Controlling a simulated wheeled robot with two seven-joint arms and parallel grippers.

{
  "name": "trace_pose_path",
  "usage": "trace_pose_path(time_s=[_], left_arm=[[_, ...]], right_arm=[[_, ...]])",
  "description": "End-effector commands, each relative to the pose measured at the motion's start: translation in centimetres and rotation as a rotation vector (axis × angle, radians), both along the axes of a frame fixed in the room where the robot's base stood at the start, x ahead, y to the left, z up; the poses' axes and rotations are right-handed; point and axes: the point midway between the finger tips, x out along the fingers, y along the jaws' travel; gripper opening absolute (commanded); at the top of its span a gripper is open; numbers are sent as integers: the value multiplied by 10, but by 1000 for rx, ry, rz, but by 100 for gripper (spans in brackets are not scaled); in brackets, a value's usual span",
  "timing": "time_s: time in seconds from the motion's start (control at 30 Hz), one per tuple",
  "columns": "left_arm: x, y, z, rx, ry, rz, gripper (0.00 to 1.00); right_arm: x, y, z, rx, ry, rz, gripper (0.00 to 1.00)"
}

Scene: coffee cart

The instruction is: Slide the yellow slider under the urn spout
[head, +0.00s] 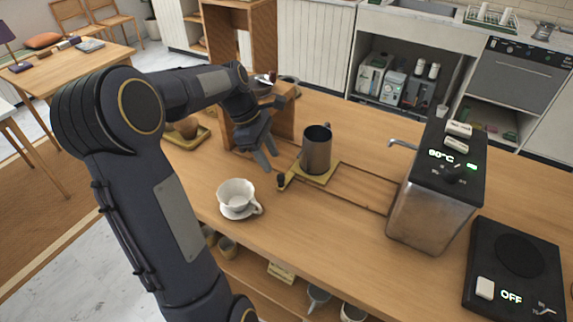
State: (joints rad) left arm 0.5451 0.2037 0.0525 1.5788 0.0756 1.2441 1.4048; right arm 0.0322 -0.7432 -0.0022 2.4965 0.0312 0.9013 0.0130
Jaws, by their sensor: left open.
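The yellow slider (314,179) is a flat plate at the left end of a dark-edged track (362,188) in the wooden counter. A dark metal pitcher (316,152) stands upright on it. A black knob (282,181) sticks up at the slider's left end. My left gripper (268,164) is open and empty, pointing down above and left of the knob. My right gripper is not in view.
A wooden stand (282,122) is behind my left gripper. A black hot plate reading OFF (518,262) is at the right. The track between pitcher and urn is clear.

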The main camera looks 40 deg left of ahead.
Motion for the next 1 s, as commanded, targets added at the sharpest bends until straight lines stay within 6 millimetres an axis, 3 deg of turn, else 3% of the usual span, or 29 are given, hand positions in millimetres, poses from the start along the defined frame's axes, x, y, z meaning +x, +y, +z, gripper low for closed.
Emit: trace_pose_path(time_s=[0.43, 0.83, 1.0], left_arm=[[8, -23, -60, -2, 3, -1, 41], [10, -27, -70, 0, 0, 0, 41], [10, -27, -70, 0, 0, -1, 21]], right_arm=[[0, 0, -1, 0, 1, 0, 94], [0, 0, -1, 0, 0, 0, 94], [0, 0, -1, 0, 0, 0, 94]])
